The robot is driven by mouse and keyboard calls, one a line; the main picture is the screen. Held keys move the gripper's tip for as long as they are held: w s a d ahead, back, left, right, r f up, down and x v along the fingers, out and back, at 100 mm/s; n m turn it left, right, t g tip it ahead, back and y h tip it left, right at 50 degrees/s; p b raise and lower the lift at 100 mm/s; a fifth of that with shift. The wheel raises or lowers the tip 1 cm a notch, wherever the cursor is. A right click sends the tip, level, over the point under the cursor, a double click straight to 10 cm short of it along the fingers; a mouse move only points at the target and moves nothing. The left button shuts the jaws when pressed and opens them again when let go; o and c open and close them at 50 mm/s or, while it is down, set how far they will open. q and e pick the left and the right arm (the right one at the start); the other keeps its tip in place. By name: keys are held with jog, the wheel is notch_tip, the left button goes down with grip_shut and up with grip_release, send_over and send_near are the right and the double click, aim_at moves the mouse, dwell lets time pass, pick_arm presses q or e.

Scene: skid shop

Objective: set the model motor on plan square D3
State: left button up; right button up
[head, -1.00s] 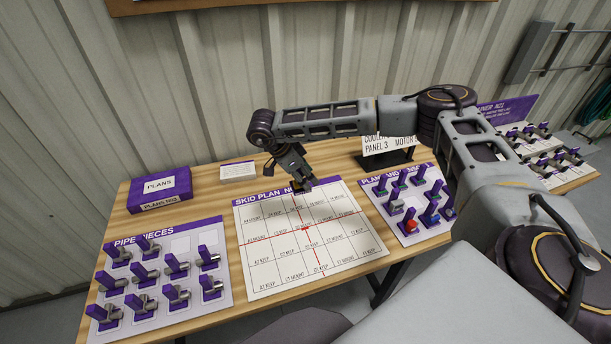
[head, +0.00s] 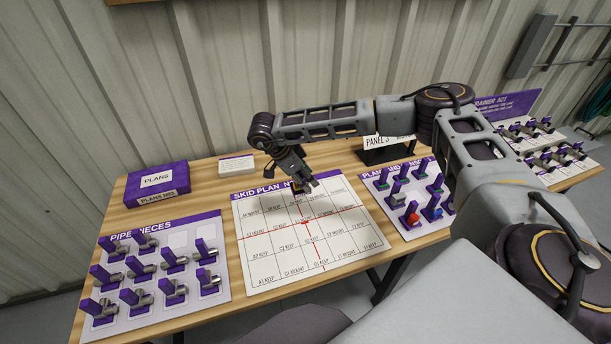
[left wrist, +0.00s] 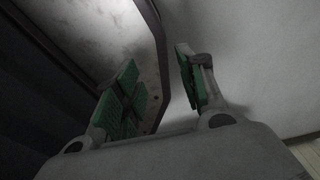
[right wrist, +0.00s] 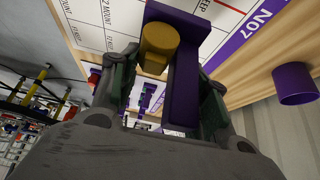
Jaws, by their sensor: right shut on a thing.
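My right gripper (head: 308,186) is low over the back edge of the skid plan sheet (head: 262,265), near its title strip. In the right wrist view it is shut on a purple bracket with a yellow round part (right wrist: 158,42), which I take for the model motor. The purple upright stands between the green pads. In the head view the held piece is small and mostly hidden by the fingers. I cannot tell whether it touches the sheet. The square D3 label is too small to read surely. My left gripper (left wrist: 155,80) is open and empty in the left wrist view.
The pipe pieces board (head: 120,228) lies left. A second board (head: 378,208) with several purple-based parts lies right, beside a panel sign (head: 385,155). The sheet's front squares are clear.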

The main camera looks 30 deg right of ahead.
jog(key=shift+f, duration=0.75)
pick_arm(q)
jog(key=shift+w+a+f, duration=0.3)
jog(key=shift+w+a, duration=0.05)
jog(key=shift+a, duration=0.3)
jog(key=shift+r, duration=0.1)
pick_arm(e)
jog(key=shift+f, duration=0.1)
pick_arm(q)
jog(key=shift+a+f+b, duration=0.1)
jog(key=shift+f+b, duration=1.45)
jog(key=shift+b, duration=0.05)
pick_arm(e)
jog(key=shift+f, duration=2.6)
pick_arm(q)
jog(key=shift+f, duration=0.15)
pick_arm(e)
jog(key=shift+f, duration=0.3)
jog(key=shift+f, duration=0.1)
pick_arm(q)
jog(key=shift+s+d+f+b, duration=0.15)
jog(key=shift+d+f+b, duration=0.7)
jog(key=shift+b, duration=0.1)
pick_arm(e)
jog(key=shift+f, duration=1.45)
